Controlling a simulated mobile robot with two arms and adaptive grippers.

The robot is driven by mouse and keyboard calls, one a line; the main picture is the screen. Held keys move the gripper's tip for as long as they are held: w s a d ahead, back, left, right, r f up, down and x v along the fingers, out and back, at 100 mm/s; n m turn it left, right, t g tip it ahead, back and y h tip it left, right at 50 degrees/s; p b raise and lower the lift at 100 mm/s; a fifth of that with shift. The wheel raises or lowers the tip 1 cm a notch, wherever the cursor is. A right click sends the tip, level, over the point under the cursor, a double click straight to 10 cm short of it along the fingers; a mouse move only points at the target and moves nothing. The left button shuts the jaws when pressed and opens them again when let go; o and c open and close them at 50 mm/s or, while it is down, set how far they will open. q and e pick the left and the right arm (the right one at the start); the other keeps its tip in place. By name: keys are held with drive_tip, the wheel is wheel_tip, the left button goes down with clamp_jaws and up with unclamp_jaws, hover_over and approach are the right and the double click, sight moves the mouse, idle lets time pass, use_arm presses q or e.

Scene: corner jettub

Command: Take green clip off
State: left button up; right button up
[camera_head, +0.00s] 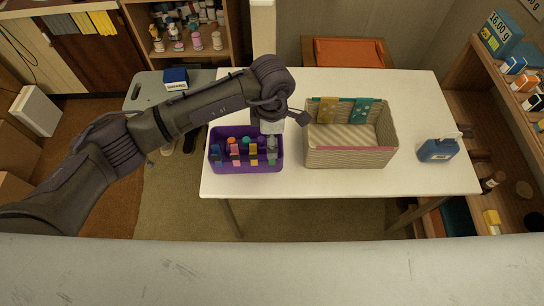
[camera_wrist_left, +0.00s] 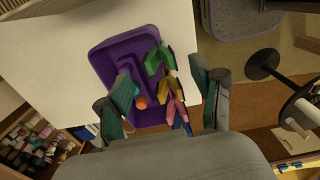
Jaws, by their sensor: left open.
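A green clip (camera_wrist_left: 157,60) sits on the edge of a purple bin (camera_wrist_left: 103,62), at the end of a row with a yellow clip (camera_wrist_left: 168,84), a pink clip (camera_wrist_left: 175,108) and a partly hidden blue clip. In the head view the purple bin (camera_head: 217,164) stands at the table's left front, with the green clip (camera_head: 272,161) at its right end. My left gripper (camera_wrist_left: 163,92) is open and empty above the bin. Its fingers lie on either side of the clip row in the wrist view, apart from the green clip. My right gripper is not in view.
A woven basket (camera_head: 345,158) with a yellow and a teal item on its back rim stands right of the bin. A blue jug (camera_head: 438,151) is further right. An orange round object (camera_wrist_left: 140,102) lies in the bin. The white table (camera_head: 410,100) is clear behind.

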use_arm(q)
drive_tip(key=shift+f+b, duration=1.2)
drive_tip(key=shift+f, duration=1.5)
drive_tip(key=shift+c, duration=0.4)
clamp_jaws()
wheel_tip(320, 180, up, 7)
drive_tip(key=p, duration=0.3)
